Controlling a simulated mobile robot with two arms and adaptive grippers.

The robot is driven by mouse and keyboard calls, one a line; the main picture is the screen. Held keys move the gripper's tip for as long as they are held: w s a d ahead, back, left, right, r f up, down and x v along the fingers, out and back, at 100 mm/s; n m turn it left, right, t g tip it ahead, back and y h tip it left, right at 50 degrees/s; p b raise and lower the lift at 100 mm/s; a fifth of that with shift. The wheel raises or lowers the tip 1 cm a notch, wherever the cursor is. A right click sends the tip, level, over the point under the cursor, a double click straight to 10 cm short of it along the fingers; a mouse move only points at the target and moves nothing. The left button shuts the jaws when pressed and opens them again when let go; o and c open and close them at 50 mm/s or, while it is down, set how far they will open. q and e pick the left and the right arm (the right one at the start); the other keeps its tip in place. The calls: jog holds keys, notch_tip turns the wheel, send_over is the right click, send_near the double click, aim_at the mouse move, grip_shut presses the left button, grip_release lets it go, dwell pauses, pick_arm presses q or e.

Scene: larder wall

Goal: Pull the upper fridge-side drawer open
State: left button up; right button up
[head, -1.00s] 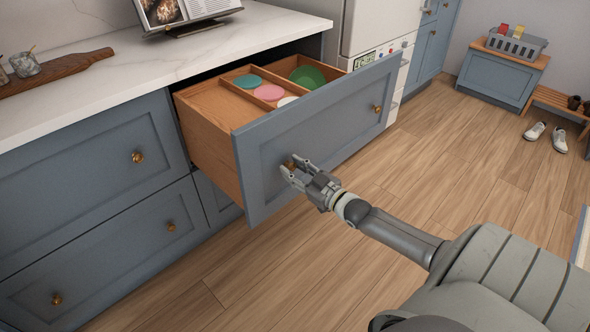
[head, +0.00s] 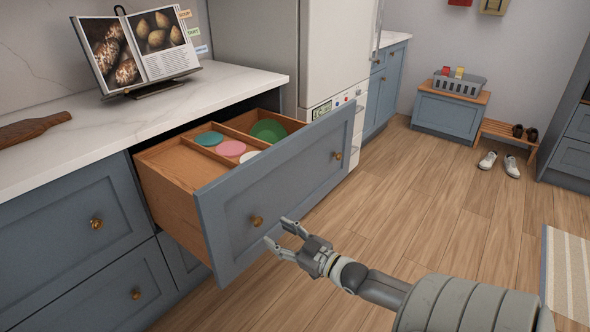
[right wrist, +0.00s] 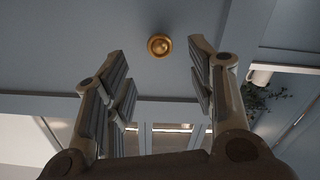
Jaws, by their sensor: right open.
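The upper fridge-side drawer (head: 285,190) stands pulled out from under the counter, beside the fridge. Its blue front has two brass knobs, a near one (head: 257,221) and a far one (head: 338,155). Inside its wooden compartments lie a teal disc (head: 209,139), a pink disc (head: 231,148), a green round thing (head: 268,130) and a partly hidden white one. My right gripper (head: 279,233) is open and empty, just in front of the near knob and apart from it. In the right wrist view the knob (right wrist: 159,45) shows beyond the open fingers (right wrist: 158,75). My left gripper is not in view.
The white fridge (head: 335,60) stands just behind the drawer's far end. A bench with a grey basket (head: 459,87) and shoes are far off.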

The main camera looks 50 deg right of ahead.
jog(key=shift+s+d, duration=0.2)
jog(key=shift+s, duration=2.2)
jog(key=shift+f, duration=0.15)
